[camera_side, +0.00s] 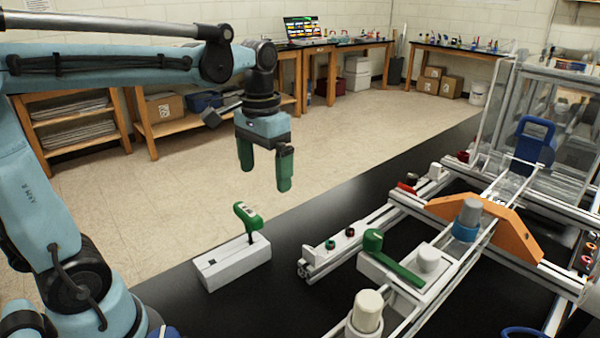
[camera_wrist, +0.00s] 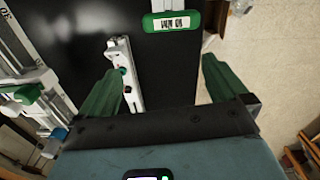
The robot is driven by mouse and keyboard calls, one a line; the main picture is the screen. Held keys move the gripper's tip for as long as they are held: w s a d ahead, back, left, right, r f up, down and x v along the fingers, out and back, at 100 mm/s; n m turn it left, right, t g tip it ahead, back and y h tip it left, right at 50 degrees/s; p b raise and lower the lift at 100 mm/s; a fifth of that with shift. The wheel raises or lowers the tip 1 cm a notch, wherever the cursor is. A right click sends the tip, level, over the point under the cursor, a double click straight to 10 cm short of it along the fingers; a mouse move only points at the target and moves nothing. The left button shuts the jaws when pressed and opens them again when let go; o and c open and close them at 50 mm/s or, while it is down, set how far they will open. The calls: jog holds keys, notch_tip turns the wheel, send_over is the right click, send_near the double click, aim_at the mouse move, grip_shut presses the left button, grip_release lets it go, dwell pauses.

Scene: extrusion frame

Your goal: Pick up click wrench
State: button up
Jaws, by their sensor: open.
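A green-handled tool (camera_side: 248,217), which looks like the click wrench, stands upright in a white block holder (camera_side: 233,265) on the black table. In the wrist view its green labelled handle (camera_wrist: 172,22) lies near the top edge, ahead of the fingers; its shaft is hidden there. My gripper (camera_side: 265,175) has green fingers pointing down, apart and empty, above the handle without touching it. In the wrist view the two fingers of my gripper (camera_wrist: 162,82) show wide apart with nothing between their tips. A second green lever-shaped piece (camera_side: 393,260) lies on the frame.
The aluminium extrusion frame (camera_side: 440,280) fills the right of the table, with an orange bracket (camera_side: 512,237), a grey-and-blue cylinder (camera_side: 467,220) and a cream cylinder (camera_side: 368,311). A clear panelled box (camera_side: 560,130) stands behind. Bare black table (camera_side: 305,218) lies between holder and frame.

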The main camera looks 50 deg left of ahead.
jog(key=s+a+r+m, duration=0.1)
jog(key=s+a+r, duration=0.1)
jog(key=s, duration=0.1)
send_over(247, 210)
jog(key=f, duration=0.6)
jog(key=shift+w+f, duration=0.15)
jog(key=shift+w, duration=0.1)
jog(key=shift+s+f, duration=0.2)
jog(key=shift+f, duration=2.7)
jog(key=shift+c, duration=0.2)
jog(key=c, duration=0.6)
jog(key=shift+c, duration=0.2)
jog(key=shift+r, duration=0.15)
